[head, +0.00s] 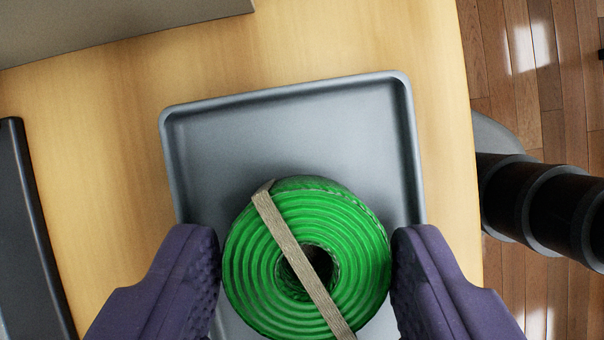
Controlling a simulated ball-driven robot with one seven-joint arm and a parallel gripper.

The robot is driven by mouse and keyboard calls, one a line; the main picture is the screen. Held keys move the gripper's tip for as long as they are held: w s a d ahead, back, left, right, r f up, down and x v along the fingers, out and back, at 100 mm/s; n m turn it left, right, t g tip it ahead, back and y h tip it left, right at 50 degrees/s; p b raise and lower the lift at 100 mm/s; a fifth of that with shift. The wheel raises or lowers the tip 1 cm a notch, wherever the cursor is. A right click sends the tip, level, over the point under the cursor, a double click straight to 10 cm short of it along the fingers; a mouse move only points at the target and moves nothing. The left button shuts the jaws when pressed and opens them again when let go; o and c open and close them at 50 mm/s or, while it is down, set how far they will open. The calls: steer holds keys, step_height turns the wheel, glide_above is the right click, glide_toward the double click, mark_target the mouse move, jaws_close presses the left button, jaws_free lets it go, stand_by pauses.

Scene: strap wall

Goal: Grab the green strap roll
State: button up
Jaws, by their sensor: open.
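The green strap roll (350,245) lies with its coiled face toward the camera in a grey tray (290,125). A tan band crosses the roll diagonally, over its dark centre hole. My gripper (308,265) is open, with one purple finger on each side of the roll. The left finger is very close to the roll's left edge, and the right finger is very close to its right edge. I cannot tell whether either finger touches it. The lower edge of the roll is at the bottom of the picture.
The tray sits on a light wooden table (110,160). A grey panel (110,20) is at the upper left and a dark object (30,240) at the left edge. Right of the table is a wooden floor (550,90). The back of the tray is empty.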

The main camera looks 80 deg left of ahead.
steer(key=shift+f, duration=0.25)
steer(key=c, duration=0.7)
steer(key=shift+r, duration=0.2)
